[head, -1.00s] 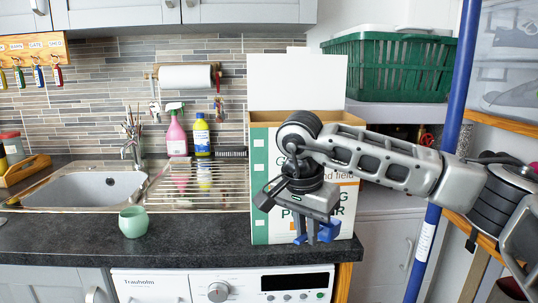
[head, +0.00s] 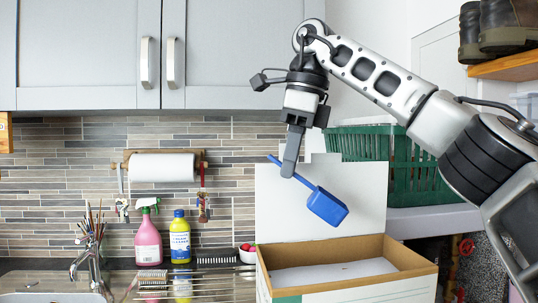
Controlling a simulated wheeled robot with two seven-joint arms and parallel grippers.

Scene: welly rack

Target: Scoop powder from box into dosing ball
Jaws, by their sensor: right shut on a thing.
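My right gripper (head: 291,168) is raised above the box, shut on the handle of a blue scoop (head: 328,207). The scoop hangs tilted, its cup lower and to the right, in front of the box's raised white lid flap. I cannot see into the cup. The cardboard box (head: 405,256) is open at the bottom right, with white powder (head: 335,274) lying inside below the scoop. The scoop is clear of the powder. The dosing ball is out of view now. My left gripper is not in view.
A pink spray bottle (head: 148,243) and a yellow bottle (head: 180,240) stand left of the box, behind the drying rack. A green basket (head: 400,170) is behind on the right. Grey cupboards (head: 225,55) hang above. A paper roll (head: 161,167) is on the wall.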

